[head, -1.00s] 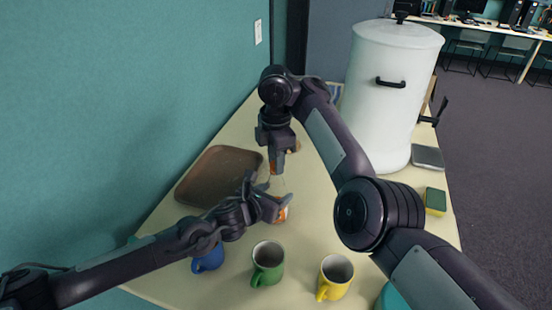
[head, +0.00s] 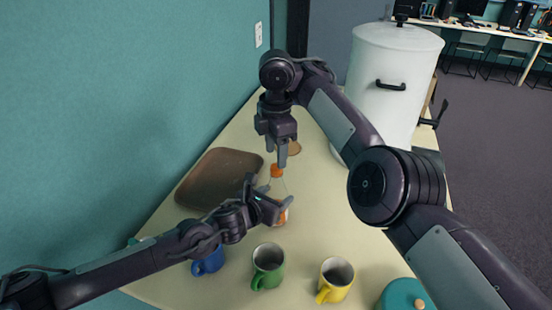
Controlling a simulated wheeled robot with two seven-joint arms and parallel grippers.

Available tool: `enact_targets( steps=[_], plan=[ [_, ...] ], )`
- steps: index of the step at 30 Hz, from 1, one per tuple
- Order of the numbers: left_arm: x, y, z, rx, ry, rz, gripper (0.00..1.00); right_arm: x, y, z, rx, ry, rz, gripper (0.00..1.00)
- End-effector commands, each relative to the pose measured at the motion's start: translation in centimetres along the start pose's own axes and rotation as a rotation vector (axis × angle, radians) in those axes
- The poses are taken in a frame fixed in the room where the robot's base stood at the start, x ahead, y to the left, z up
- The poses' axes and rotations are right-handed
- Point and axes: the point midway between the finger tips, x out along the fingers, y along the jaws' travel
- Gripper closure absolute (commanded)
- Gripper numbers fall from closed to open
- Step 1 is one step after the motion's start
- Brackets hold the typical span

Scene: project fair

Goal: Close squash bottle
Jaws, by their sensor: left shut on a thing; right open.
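The squash bottle (head: 283,216) stands upright on the table, clear with orange at its lower part. An orange cap (head: 277,170) sits at the top of its neck. My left gripper (head: 268,198) is shut on the bottle's body from the left and hides part of it. My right gripper (head: 283,157) points down just above the cap, open and apart from it. Whether the cap is fully tight cannot be told.
A brown tray (head: 219,178) lies left of the bottle. Blue (head: 208,261), green (head: 268,266) and yellow (head: 336,279) mugs stand in front. A large white urn (head: 392,85) stands behind right. A teal lidded pot (head: 403,295) is at the front right.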

Motion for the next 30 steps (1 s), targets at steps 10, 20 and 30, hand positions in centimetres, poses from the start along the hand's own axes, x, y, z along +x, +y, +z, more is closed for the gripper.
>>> enact_targets(
  steps=[10, 20, 30],
  plan=[
    [0.0, 0.0, 0.0, 0.0, 0.0, 0.0, 1.0, -0.9, -0.1, 0.2, 0.028, -0.009, -0.008, 0.51],
    [0.0, 0.0, 0.0, 0.0, 0.0, 0.0, 1.0, -4.2, -0.1, 0.2, -0.031, -0.009, -0.005, 0.55],
    [0.0, 0.0, 0.0, 0.0, 0.0, 0.0, 1.0, -4.2, -0.1, 0.1, -0.04, -0.005, -0.005, 0.55]
  ],
)
